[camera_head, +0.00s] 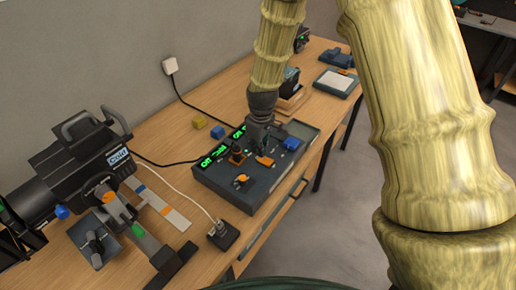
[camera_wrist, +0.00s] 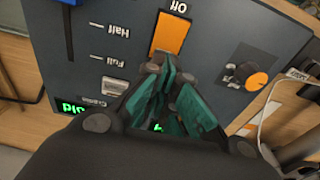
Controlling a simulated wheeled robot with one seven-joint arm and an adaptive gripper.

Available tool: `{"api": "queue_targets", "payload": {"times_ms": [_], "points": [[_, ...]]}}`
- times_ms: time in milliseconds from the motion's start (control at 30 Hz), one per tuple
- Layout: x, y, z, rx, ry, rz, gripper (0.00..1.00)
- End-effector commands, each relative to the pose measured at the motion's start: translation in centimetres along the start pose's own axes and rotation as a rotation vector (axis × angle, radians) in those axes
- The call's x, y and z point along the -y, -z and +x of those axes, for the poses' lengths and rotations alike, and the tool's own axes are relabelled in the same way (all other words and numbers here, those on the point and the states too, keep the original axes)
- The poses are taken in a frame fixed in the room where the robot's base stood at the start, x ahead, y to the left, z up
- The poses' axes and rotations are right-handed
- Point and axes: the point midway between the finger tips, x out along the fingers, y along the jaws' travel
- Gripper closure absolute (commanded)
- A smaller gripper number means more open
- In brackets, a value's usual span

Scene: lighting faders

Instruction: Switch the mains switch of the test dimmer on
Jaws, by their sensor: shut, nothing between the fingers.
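A dark grey control box (camera_head: 215,183) lies on the wooden bench in the head view. It carries green lit displays, an orange slider cap (camera_head: 265,161), an orange knob (camera_head: 241,180) and a blue part (camera_head: 291,143). My gripper (camera_head: 262,150) is down over the box, beside the orange cap. In the wrist view the panel (camera_wrist: 222,32) appears upside down, with "Off", "Half" and "Full". My gripper (camera_wrist: 174,82) is shut and empty, its green fingertips close to the orange cap (camera_wrist: 171,33); contact is unclear. A silver part (camera_wrist: 113,88) lies left. I cannot tell which control is the mains switch.
A stage lamp (camera_head: 85,160) stands at left on the bench. A small black box (camera_head: 223,235) with a white cable lies near the front edge. Yellow (camera_head: 199,121) and blue (camera_head: 218,132) blocks lie behind the control box. A tray (camera_head: 335,84) lies farther back.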

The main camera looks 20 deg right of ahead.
Motion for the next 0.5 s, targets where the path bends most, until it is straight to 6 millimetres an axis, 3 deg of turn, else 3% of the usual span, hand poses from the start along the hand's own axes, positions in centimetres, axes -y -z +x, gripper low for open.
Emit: {"api": "queue_targets", "payload": {"times_ms": [500], "points": [[0.01, 0.11, -0.83, 0.000, 0.000, 0.000, 1.00]]}}
